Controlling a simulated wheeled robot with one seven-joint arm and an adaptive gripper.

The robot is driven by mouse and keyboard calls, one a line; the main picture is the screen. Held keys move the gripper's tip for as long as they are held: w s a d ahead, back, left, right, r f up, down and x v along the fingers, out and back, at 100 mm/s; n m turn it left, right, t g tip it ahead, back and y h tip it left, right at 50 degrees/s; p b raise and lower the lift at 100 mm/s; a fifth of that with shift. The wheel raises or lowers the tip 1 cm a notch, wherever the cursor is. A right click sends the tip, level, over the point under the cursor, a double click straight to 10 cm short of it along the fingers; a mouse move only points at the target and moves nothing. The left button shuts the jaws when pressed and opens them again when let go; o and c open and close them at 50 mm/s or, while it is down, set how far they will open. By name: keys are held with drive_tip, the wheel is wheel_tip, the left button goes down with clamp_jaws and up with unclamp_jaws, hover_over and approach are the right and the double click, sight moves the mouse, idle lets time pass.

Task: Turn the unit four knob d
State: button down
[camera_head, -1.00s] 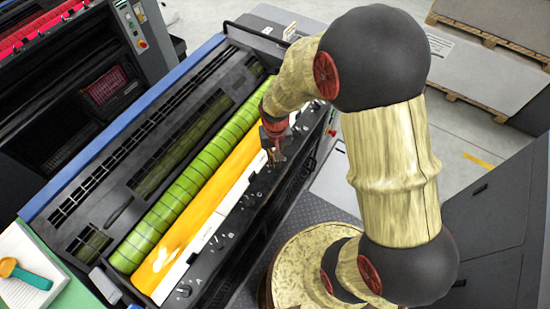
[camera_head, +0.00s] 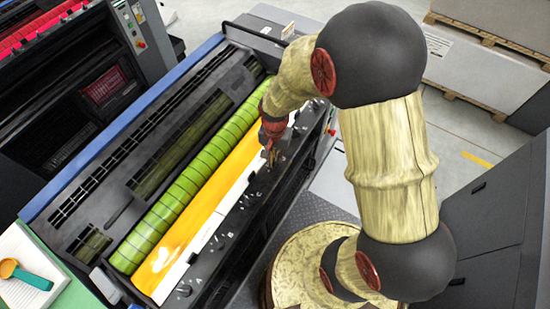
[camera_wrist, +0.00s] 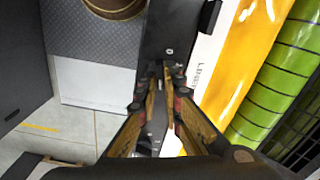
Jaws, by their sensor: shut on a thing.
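My gripper (camera_head: 271,157) reaches down to the dark knob strip (camera_head: 214,257) along the near side of the ink unit. In the wrist view the fingers of my gripper (camera_wrist: 160,78) come together at their tips over the black strip. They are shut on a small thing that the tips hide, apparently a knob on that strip. I cannot read its letter. Several other small dark knobs (camera_head: 185,290) with pale marks run along the strip. A white strip with black lettering (camera_wrist: 202,72) lies beside it in the wrist view.
The orange ink tray (camera_head: 190,220) and the green roller (camera_head: 170,218) lie left of the strip. A notepad with a teal-and-orange tool (camera_head: 25,275) is at the lower left. Grey cabinets (camera_head: 500,215) stand at the right; dark patterned floor lies between.

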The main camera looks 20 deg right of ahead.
sight(275, 161)
drive_tip(key=c, duration=1.9)
unclamp_jaws()
wheel_tip(275, 161, up, 12)
drive_tip(key=s+r+n+t+b, duration=0.2)
drive_tip(key=s+b, duration=0.1)
drive_tip(key=s, duration=0.1)
drive_tip(key=s+r+n+t+b, duration=0.1)
drive_tip(key=s+r+n+b, duration=0.2)
drive_tip(key=s+b, duration=0.1)
drive_tip(key=s+r+n+t+b, duration=0.2)
drive_tip(key=s+r+n+b, duration=0.1)
drive_tip(key=s, duration=0.3)
drive_tip(key=shift+s+a+t+b, duration=0.1)
drive_tip(key=shift+t+b, duration=0.2)
drive_tip(key=shift+b, duration=0.45)
